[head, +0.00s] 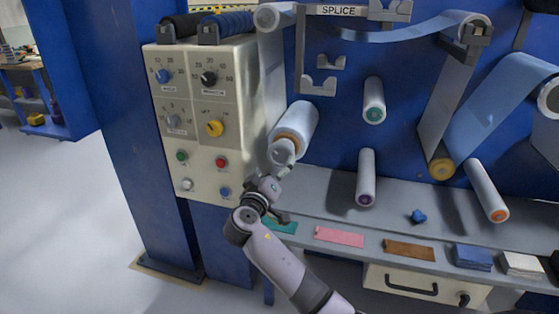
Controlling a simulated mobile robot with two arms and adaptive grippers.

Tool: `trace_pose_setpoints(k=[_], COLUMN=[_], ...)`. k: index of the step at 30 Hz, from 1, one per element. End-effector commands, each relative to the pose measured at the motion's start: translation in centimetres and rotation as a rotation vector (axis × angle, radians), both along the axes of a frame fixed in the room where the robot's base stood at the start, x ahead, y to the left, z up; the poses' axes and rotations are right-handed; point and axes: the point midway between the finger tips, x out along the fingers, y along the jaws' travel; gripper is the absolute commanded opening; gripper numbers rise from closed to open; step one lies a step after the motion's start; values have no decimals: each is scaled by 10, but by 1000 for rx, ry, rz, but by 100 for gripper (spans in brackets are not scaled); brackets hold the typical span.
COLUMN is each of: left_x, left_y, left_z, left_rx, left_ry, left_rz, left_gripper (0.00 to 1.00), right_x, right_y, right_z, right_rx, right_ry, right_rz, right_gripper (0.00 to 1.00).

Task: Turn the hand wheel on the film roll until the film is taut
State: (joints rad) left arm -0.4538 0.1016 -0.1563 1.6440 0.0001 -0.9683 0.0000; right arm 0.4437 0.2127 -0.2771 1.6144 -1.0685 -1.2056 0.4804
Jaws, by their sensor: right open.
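The film roll (298,122) is a pale blue-white cylinder on the blue machine face, right of the control panel, with a tan core ring at its near end. The small grey hand wheel (282,153) sits at that near end, partly hard to make out. My right gripper (273,186) is open just below the hand wheel, close to it. I cannot tell whether they touch. Film (268,75) runs from an upper roller down toward the roll. My left gripper is out of view.
The control panel (238,118) with knobs and buttons is close on the left. Below is a grey shelf (325,210) with coloured strips, a blue lump (418,216) and cloth stacks. Other rollers, such as the purple-ended one (367,175), stick out on the right. Open floor lies left.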

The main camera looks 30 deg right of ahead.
Motion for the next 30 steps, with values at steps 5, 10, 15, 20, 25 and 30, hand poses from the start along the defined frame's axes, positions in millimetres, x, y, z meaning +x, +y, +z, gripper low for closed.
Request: trace_pose_setpoints(k=[5, 10, 15, 20, 25, 30], left_x=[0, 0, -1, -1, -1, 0], left_y=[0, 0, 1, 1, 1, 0], left_z=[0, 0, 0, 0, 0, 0], left_rx=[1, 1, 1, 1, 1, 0], left_ry=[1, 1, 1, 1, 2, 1], left_rz=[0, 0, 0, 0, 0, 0], left_gripper=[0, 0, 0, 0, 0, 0], right_x=[-21, -31, -33, -32, -32, -33], right_y=[25, 36, 38, 38, 38, 39], right_z=[-1, 0, 0, 0, 0, -15], right_rx=[3, 1, 0, 0, 0, 13], right_ry=[0, 1, 1, 0, 0, 34], right_rz=[2, 0, -1, 0, 0, 12], right_gripper=[85, 85, 85, 85, 85, 85])
